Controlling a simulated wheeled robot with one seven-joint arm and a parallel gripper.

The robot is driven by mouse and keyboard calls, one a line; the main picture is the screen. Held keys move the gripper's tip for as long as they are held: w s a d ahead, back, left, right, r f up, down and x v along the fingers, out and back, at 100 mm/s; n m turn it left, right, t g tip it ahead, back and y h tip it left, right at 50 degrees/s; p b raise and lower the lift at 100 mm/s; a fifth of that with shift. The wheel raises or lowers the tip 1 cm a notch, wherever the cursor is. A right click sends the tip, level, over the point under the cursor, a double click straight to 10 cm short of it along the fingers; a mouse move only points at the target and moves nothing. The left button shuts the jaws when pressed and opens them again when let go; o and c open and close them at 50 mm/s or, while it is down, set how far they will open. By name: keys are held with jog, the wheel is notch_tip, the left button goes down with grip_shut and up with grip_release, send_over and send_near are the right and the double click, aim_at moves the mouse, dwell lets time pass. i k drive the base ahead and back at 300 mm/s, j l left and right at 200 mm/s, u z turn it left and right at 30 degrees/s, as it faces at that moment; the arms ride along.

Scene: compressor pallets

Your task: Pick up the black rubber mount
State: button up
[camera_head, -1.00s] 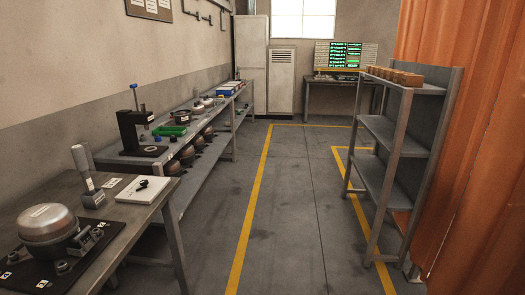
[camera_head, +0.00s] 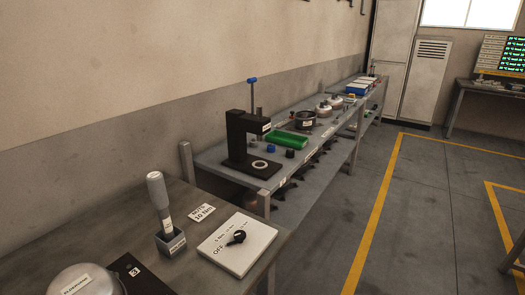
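I cannot single out the black rubber mount with certainty. A small dark round piece (camera_head: 290,153) stands on the far bench (camera_head: 222,163), just in front of a green tray (camera_head: 287,139) and right of a small blue piece (camera_head: 271,149). It is too small to tell whether it is the mount. At the bottom left a metal compressor dome (camera_head: 85,283) is cut off by the picture edge, beside a black plate (camera_head: 128,268). My gripper is not in view.
The near bench (camera_head: 200,190) carries a handled tool in a grey holder (camera_head: 170,243) and a white panel with a black knob (camera_head: 257,234). A black press (camera_head: 238,145) stands on the far bench. The floor (camera_head: 410,220) to the right is clear.

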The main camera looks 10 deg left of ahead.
aim_at(290, 153)
jog(key=i+j+u, duration=0.15)
jog(key=i, duration=0.35)
jog(key=i+j+u, duration=0.1)
jog(key=i+j, duration=0.15)
jog(key=i, duration=0.25)
jog(key=i+l+u, duration=0.2)
jog(key=l, duration=0.3)
jog(key=l+u, duration=0.25)
jog(key=l, duration=0.3)
jog(key=i+l+u, duration=0.35)
jog(key=l+u, duration=0.15)
jog(key=i+l+u, duration=0.15)
jog(key=l+u, duration=0.15)
jog(key=l, duration=0.15)
jog(key=i+l+u, duration=0.1)
jog(key=l+u, duration=0.4)
jog(key=l, duration=0.25)
jog(key=i+l+u, duration=0.45)
jog(key=i+l, duration=0.15)
jog(key=l, duration=0.1)
